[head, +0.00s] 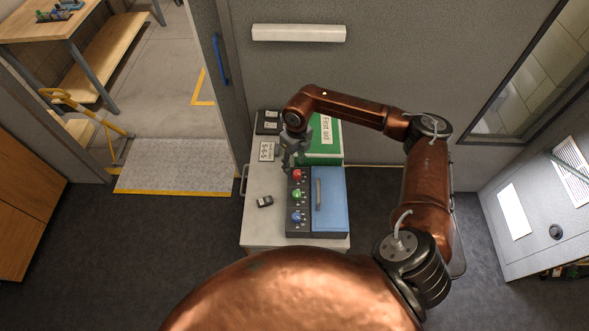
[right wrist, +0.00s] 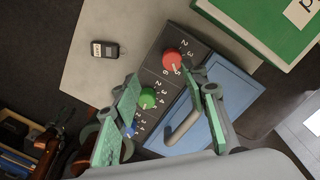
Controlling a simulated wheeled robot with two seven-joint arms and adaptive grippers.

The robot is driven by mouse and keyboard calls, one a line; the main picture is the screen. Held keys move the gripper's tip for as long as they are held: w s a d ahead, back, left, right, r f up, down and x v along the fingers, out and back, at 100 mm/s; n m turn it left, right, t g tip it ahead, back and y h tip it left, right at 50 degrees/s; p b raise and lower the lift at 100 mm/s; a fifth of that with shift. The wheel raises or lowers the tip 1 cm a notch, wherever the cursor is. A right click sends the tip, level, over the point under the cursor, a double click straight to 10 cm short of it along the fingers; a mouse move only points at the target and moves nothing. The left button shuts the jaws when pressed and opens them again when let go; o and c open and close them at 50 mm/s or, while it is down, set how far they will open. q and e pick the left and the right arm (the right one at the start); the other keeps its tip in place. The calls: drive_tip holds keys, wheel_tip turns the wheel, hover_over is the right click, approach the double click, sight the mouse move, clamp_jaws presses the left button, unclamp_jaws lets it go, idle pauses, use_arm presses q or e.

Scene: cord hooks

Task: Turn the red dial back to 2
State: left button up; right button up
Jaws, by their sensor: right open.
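The red dial (head: 297,174) is the far one of three dials on a dark panel (head: 291,229) on the cabinet top. It shows beyond my fingertips in the right wrist view (right wrist: 174,61), with numerals around it; I cannot surely tell which one its pale mark meets. The green dial (right wrist: 147,98) and blue dial (head: 297,216) follow in line. My right gripper (head: 291,160) is above the panel's far end, near the red dial. In the right wrist view its fingers (right wrist: 162,80) are apart with nothing between them. My left gripper is out of view.
A blue lid with a grey handle (head: 319,192) adjoins the dials. A green first-aid box (head: 322,158) stands behind. A 5-6-5 card (head: 267,151) and a dark key fob (head: 265,201) lie on the cabinet top (head: 260,225). Its left part is mostly clear.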

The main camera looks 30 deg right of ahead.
sight(297, 173)
drive_tip(key=shift+d+h, duration=0.3)
drive_tip(key=shift+d, duration=0.45)
drive_tip(key=shift+d+f, duration=0.1)
drive_tip(key=shift+f, duration=0.25)
drive_tip(key=shift+f+p, duration=0.55)
drive_tip(key=shift+f, duration=2.85)
clamp_jaws()
